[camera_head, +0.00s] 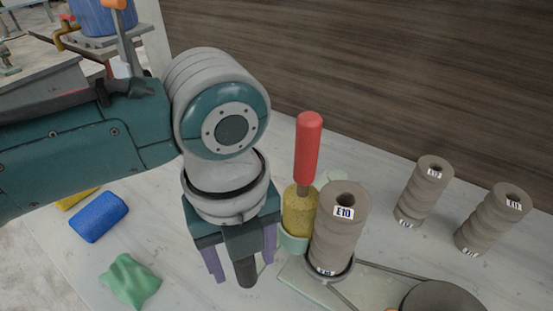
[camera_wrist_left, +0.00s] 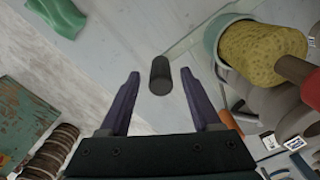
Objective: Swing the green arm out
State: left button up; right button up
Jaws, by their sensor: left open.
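My left gripper (camera_head: 242,272) is open and points down at the worktop, left of the clay roll marked E10. A short black post or knob (camera_wrist_left: 160,75) stands between its two purple fingers (camera_wrist_left: 158,95) in the left wrist view, apart from both. The same dark cylinder (camera_head: 246,272) shows below the palm in the head view. A pale green flat plate (camera_head: 297,281) extends under the E10 roll (camera_head: 339,235); I cannot tell for sure whether it is the green arm or whether the post joins it. My right gripper is not in view.
A pale green cup (camera_head: 293,243) with a yellow sponge (camera_head: 299,212) and red-handled tool (camera_head: 308,145) stands close right of the gripper. Two clay rolls (camera_head: 424,190) (camera_head: 494,218) stand further right. A blue sponge (camera_head: 98,217) and green cloth (camera_head: 130,280) lie left.

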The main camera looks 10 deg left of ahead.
pick_arm(q)
jog(key=shift+f, duration=1.2)
grip_shut()
jog(key=shift+r, duration=0.1)
dwell(0.5)
